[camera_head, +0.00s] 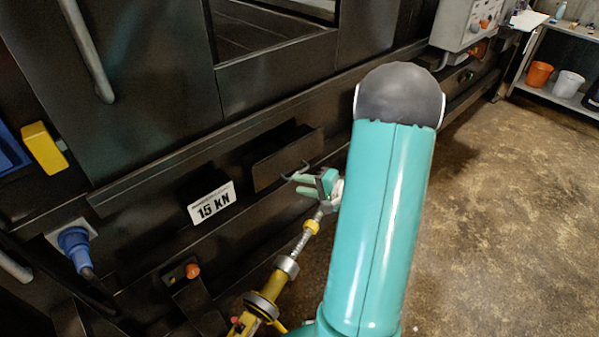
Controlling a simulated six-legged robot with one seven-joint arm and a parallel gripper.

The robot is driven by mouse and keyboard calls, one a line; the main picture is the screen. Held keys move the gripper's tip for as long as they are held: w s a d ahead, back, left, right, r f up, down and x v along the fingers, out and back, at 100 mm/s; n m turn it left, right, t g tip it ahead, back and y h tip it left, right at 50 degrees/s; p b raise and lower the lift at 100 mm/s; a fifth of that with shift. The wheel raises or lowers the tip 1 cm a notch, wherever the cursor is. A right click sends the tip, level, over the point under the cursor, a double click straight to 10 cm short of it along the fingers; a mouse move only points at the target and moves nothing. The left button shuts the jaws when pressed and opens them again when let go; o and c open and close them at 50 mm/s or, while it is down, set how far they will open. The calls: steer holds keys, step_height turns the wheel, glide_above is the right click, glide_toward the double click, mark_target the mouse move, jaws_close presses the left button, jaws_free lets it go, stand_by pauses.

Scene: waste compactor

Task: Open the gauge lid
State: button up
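A dark rectangular flap (285,155) sits on the front of the black compactor, right of a white "15 KN" label (212,203). It looks like the gauge lid, but I cannot be sure. It looks shut, and no gauge face shows. My gripper (300,183) is in front of the flap's lower right part, with its fingers pointing left. The fingers look apart with nothing between them. I cannot tell whether they touch the flap. My teal arm hides the compactor front to the right of the gripper.
A blue plug (76,246) and an orange-red knob (192,270) stick out at lower left. A grey control box (470,24) is at upper right. A shelf with an orange bucket (539,74) stands at far right. The concrete floor (510,210) at right is clear.

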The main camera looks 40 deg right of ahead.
mark_target(299, 173)
steer(key=s+d+f+m+t+h, duration=0.1)
steer(key=s+d+f+m+h, duration=0.2)
steer(key=d+f+h, duration=0.4)
steer(key=w+f+y, duration=0.1)
steer(key=w+y, duration=0.1)
steer(key=w, duration=1)
steer(key=shift+w+d+y, duration=0.4)
steer(key=shift+f, duration=0.1)
steer(key=shift+c, duration=0.2)
jaws_close()
